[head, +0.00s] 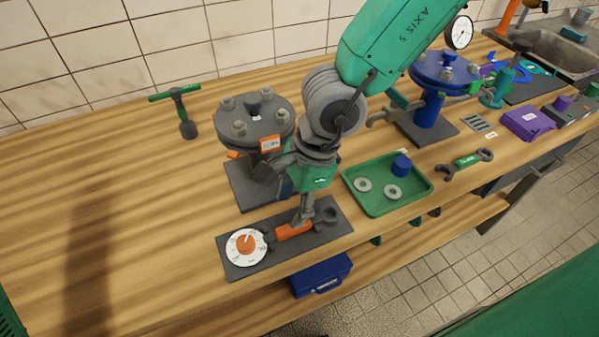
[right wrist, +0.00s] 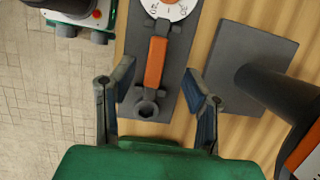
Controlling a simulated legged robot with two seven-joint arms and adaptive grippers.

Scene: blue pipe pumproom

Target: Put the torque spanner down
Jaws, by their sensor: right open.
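The torque spanner (head: 293,230) has an orange grip, a grey ring end and a round white dial with an orange centre. It lies flat on a dark mat (head: 232,270) at the bench's front edge. In the right wrist view, the spanner (right wrist: 155,62) runs up the picture, its dial cut off at the top. My right gripper (head: 303,212) is above the spanner and hides part of it in the head view. In the right wrist view, my right gripper (right wrist: 159,72) is open, with its fingers on either side of the grip, apart from it. My left gripper is not in view.
A bolted grey flange (head: 253,120) on a stand is just behind the mat. A green tray (head: 378,208) with washers and a blue part is to the right. Farther right are a wrench (head: 465,163) and a blue flange stand (head: 432,105). The bench's left side is largely clear.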

